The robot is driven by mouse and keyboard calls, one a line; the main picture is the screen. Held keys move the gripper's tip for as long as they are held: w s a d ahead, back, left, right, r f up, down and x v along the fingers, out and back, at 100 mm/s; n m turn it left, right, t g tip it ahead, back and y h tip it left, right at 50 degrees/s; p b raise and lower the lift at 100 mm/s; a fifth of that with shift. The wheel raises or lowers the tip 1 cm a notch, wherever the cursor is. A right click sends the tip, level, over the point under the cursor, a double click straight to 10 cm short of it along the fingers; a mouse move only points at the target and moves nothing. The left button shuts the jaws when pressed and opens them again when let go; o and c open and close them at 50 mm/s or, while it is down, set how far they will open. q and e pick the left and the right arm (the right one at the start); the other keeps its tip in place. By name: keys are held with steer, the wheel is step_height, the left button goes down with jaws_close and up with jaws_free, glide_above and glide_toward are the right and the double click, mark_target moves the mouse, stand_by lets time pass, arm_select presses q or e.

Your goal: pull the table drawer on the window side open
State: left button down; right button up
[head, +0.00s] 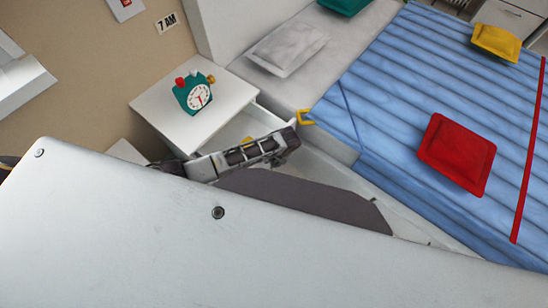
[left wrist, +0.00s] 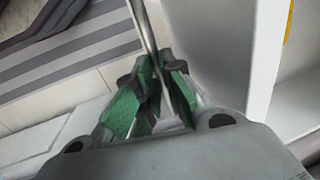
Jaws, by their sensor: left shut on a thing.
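The white bedside table (head: 165,112) stands at the left of the bed in the head view. A drawer (head: 245,122) shows pulled out from under its top, partly hidden by my left gripper. My left gripper (head: 285,148) reaches in over the drawer area. The exact contact is hidden in the head view. My right gripper is not in view.
A green alarm clock (head: 194,95) stands on the tabletop. The bed (head: 395,110), with a red cushion (head: 457,153) and a yellow cushion (head: 496,42), lies to the right. A white upright board (left wrist: 264,60) is close to the fingers' right. My pale body hides the lower head view.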

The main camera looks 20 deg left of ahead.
arm_select(q)
steer(key=shift+s+d, duration=0.15)
steer(key=shift+d, duration=0.1)
steer(key=shift+f, duration=0.1)
steer(key=c, duration=1.5)
jaws_free()
steer(key=shift+s+d+r, duration=0.15)
steer(key=shift+d+r, duration=0.2)
steer(key=shift+r, duration=1.65)
steer(key=shift+s+d+r, duration=0.1)
steer(key=shift+d+r, duration=0.25)
steer(key=shift+r, duration=1.6)
steer(key=shift+s+d+r, duration=0.15)
steer(key=shift+d+r, duration=0.2)
steer(key=shift+r, duration=1.65)
